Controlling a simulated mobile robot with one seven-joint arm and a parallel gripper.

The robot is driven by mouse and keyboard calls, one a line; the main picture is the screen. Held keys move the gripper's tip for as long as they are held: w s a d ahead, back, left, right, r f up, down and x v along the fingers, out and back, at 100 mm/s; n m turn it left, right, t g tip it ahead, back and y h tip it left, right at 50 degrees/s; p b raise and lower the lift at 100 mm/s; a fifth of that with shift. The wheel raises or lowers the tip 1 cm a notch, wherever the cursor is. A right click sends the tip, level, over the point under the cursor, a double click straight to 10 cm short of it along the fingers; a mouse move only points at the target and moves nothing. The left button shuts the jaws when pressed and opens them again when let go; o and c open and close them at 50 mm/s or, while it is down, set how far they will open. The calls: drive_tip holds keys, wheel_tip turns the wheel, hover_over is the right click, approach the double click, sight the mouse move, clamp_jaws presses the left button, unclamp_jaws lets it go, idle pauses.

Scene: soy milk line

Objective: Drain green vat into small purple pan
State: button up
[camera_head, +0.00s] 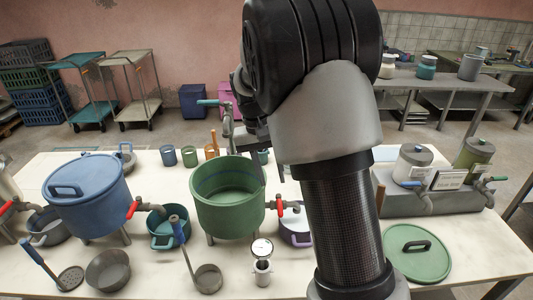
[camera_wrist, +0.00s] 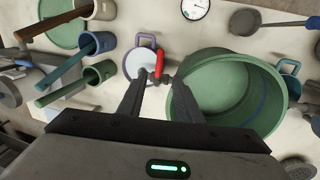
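The green vat (camera_head: 228,212) stands open on legs on the table; in the wrist view it is at the right (camera_wrist: 222,88). I cannot tell how much liquid it holds. Its tap has a red handle (camera_head: 280,206), also seen in the wrist view (camera_wrist: 159,64). The small purple pan (camera_head: 296,236) is under the tap, partly hidden by my arm; in the wrist view its inside looks pale (camera_wrist: 137,64). My gripper (camera_wrist: 158,90) is open and empty, with the tap handle ahead of and between its fingertips, apparently apart.
A blue vat (camera_head: 88,198) with a lid and red-handled tap stands left, a teal pan (camera_head: 167,240) under its tap. A gauge (camera_head: 262,249) and ladle (camera_head: 208,278) stand in front. A green lid (camera_head: 417,255) lies right. My arm hides the table's middle right.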

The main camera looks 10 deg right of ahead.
wheel_tip(320, 180, up, 7)
drive_tip(key=a, duration=0.1)
drive_tip(key=shift+w+a+f+p, duration=0.15)
drive_tip(key=shift+f+p, duration=0.05)
drive_tip(key=shift+p, duration=0.1)
drive_tip(key=s+r+n+t+y+p, duration=0.1)
drive_tip(key=s+r+t+y+p, duration=0.2)
drive_tip(key=s+r, duration=0.9)
drive_tip(key=s+r+n+t+p, duration=0.1)
drive_tip(key=s+t+p, duration=0.2)
drive_tip(key=s, duration=1)
drive_tip(key=shift+a+r+h+p, duration=0.35)
drive_tip(key=shift+r+h+p, duration=0.05)
drive_tip(key=shift+p, duration=0.25)
